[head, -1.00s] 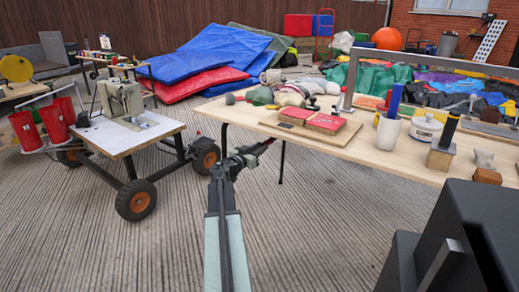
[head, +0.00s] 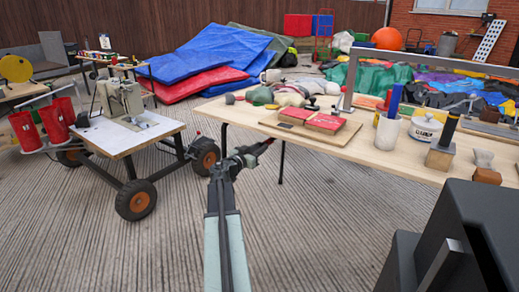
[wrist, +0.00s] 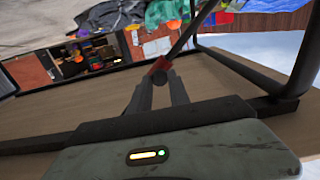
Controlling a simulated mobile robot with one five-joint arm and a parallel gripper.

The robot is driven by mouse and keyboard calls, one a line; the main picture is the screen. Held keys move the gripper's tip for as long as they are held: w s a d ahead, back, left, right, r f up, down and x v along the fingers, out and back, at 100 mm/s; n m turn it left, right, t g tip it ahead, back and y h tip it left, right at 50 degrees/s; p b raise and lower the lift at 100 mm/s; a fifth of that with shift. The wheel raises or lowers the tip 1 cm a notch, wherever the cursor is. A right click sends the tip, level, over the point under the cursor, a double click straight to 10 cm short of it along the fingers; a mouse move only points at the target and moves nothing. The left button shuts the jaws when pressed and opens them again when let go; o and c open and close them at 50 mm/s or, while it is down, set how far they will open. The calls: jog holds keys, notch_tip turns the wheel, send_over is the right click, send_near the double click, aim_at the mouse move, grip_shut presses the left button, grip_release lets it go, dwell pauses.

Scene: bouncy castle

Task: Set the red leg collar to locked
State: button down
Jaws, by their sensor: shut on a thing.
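The red leg collar (wrist: 161,64) shows in the wrist view as a small red band around a dark table leg (wrist: 185,40). My gripper (wrist: 160,80) has its two fingers closed on it, one on each side, and the fingertips partly hide it. In the head view, my gripper (head: 264,148) reaches under the near left part of the wooden table (head: 350,142), where a bit of red shows at its tip. Whether the collar stands locked or unlocked I cannot tell.
The tabletop holds red boxes (head: 324,123), a white cup (head: 387,132) and a lidded pot (head: 425,129). A wheeled cart (head: 120,143) with a machine stands to the left.

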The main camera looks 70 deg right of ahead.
jog(key=w+d+f+b, duration=0.1)
jog(key=w+f+b, duration=0.3)
jog(key=w, duration=0.1)
jog(key=shift+w+d+f+b, duration=0.15)
jog(key=shift+w+f+b, duration=0.15)
jog(key=shift+b, duration=0.05)
jog(key=c, duration=1.2)
grip_release()
jog(key=shift+w+f, duration=0.1)
jog(key=v, duration=0.7)
jog(key=shift+a, duration=0.35)
